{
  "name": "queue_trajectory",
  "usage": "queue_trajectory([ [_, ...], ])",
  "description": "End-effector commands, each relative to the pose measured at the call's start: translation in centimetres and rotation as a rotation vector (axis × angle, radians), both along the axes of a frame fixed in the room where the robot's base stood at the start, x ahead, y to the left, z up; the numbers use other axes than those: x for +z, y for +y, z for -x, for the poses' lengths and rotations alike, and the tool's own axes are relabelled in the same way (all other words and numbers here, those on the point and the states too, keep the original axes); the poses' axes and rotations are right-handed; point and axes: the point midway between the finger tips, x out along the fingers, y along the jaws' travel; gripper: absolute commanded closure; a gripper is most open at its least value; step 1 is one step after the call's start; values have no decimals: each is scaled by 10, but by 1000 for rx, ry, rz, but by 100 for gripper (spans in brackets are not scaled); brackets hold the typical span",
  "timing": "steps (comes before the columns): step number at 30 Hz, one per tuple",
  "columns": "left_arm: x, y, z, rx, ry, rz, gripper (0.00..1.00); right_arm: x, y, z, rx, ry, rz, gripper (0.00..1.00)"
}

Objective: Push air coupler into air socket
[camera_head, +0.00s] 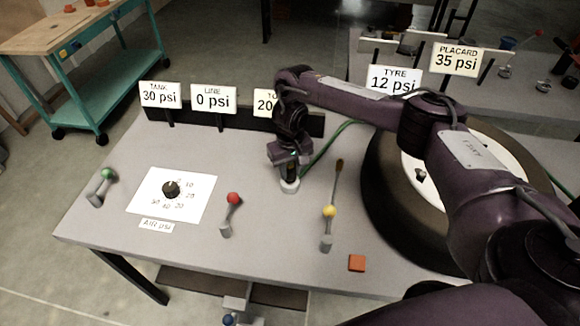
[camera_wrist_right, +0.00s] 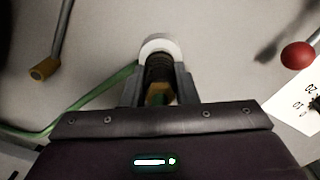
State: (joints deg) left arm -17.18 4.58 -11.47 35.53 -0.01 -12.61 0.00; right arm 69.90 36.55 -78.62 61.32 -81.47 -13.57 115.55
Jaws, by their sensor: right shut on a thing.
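My right gripper (camera_head: 290,172) points down at the bench and is shut on the air coupler (camera_wrist_right: 158,68), a dark ribbed cylinder with a brass-coloured part, between its two fingers. The green hose (camera_head: 325,146) runs off from it to the right in the head view. The white round air socket (camera_head: 289,186) stands on the grey bench directly below the gripper; it also shows in the right wrist view (camera_wrist_right: 160,42) as a white ring around the coupler's far end. The coupler's end meets the socket, but I cannot tell how deep it sits. My left gripper is out of view.
A red-knobbed lever (camera_head: 232,199) stands left of the socket and a yellow-knobbed lever (camera_head: 329,211) right of it. The dial sheet (camera_head: 195,204) lies further left, a large tyre (camera_head: 385,210) to the right. Gauge signs (camera_head: 213,99) line the back edge. An orange block (camera_head: 357,263) lies in front.

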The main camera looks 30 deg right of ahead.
Motion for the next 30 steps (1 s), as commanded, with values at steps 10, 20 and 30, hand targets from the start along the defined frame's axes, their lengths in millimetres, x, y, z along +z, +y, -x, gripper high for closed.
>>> queue_trajectory([
  [10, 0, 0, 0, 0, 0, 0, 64, 0, 0, 0, 1, -1, 0, 94],
  [20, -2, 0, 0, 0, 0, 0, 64, -6, 0, 0, 1, 0, 0, 94],
  [30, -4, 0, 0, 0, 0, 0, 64, -12, 0, -1, 1, -2, 0, 72],
])
